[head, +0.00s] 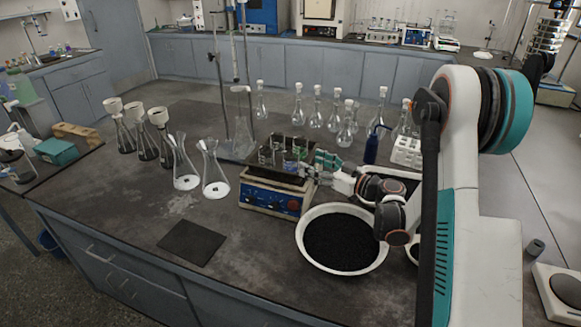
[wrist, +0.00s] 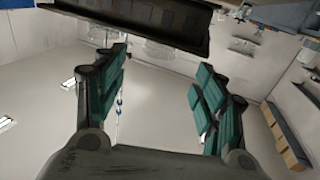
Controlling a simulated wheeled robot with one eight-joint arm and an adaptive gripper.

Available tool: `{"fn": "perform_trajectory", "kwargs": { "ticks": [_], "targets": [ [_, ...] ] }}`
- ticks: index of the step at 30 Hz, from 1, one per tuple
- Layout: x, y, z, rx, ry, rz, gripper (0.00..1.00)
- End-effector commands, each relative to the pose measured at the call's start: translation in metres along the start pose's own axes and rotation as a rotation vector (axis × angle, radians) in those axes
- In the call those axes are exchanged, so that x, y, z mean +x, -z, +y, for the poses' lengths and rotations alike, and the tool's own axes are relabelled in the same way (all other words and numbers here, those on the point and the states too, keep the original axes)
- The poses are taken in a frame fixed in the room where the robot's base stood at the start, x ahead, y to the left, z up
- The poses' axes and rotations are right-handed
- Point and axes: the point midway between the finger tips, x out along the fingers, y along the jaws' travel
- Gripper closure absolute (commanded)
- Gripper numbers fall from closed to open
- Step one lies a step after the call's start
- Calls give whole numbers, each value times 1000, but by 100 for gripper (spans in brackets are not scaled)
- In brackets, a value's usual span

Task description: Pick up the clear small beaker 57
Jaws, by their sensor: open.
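Several small beakers (head: 279,144) stand close together on the dark platform (head: 272,169) of the blue-fronted shaker (head: 270,199). Some look clear and some greenish; they are too small to tell which is number 57. My gripper (head: 318,160) is at the right edge of the platform, beside the beakers, pointing left. In the wrist view my gripper (wrist: 160,64) shows two teal fingers spread apart with nothing between them. The underside of a dark tray-like edge (wrist: 135,14) crosses the top of that view, and faint clear glass shapes show just under it.
A white bowl of black grains (head: 341,243) stands in front of my arm. Two conical flasks (head: 214,174) stand left of the shaker, and several stoppered flasks (head: 317,108) behind it. A blue bottle (head: 371,148) and white rack (head: 407,152) are at right. The front-left bench is mostly clear around a dark mat (head: 191,242).

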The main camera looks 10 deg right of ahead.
Motion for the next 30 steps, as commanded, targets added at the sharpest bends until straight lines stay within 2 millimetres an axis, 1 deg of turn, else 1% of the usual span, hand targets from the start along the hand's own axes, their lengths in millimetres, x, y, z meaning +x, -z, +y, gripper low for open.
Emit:
{"fn": "perform_trajectory", "kwargs": {
  "ticks": [1,3,6,14,20,24,30],
  "targets": [
    [11,-2,-1,0,2,0,36],
    [23,-2,-1,0,2,1,36],
    [34,-1,0,0,0,1,36],
    [48,-1,0,0,-1,1,36],
    [74,-7,0,0,0,1,36],
    [91,-6,0,0,-1,1,36],
    [94,-4,0,0,-2,2,36]
  ]
}}
